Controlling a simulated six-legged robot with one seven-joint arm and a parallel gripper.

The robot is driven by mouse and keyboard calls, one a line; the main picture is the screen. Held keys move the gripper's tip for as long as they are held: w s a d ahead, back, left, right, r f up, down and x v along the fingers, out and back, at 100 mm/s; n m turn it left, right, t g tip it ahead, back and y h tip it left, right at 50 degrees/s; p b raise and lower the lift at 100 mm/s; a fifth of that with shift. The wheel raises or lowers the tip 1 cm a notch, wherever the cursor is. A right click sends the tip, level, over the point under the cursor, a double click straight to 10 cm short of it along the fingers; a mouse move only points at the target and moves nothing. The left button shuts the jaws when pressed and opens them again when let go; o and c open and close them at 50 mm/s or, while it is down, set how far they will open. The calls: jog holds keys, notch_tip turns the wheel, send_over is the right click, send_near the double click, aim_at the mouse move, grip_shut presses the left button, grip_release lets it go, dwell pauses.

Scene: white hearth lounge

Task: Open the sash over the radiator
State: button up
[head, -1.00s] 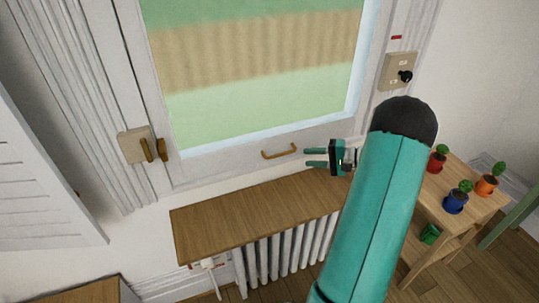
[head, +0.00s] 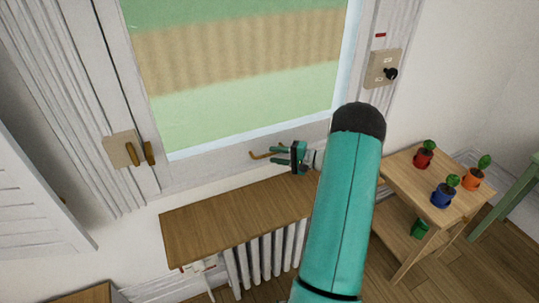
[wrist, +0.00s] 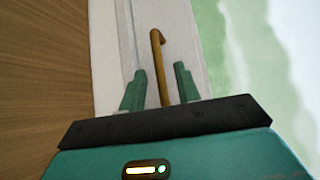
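The window sash (head: 215,168) is a white frame around a large pane, above the radiator (head: 265,252) and its wooden shelf (head: 230,215). It looks shut. A brass pull handle (head: 256,156) is on its bottom rail; the handle also shows in the wrist view (wrist: 157,45). My gripper (head: 275,155) is at this handle, its fingers partly overlapping it in the head view. In the wrist view my gripper (wrist: 160,82) is open, with the handle's bar between the two fingers and a gap on each side. The handle's right part is hidden by the gripper in the head view.
A beige box with brass levers (head: 125,150) is at the left of the frame. A switch plate with a black knob (head: 384,69) is on the right side. A wooden stand (head: 408,187) with several small potted plants is at the right. A white shutter (head: 35,210) is at the left.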

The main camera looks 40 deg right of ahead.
aim_at(270, 154)
jog(key=shift+x, duration=1.45)
grip_shut()
jog(key=shift+r, duration=0.1)
notch_tip(270, 154, up, 25)
jog(key=shift+r, duration=0.25)
grip_release()
jog(key=shift+f, duration=0.1)
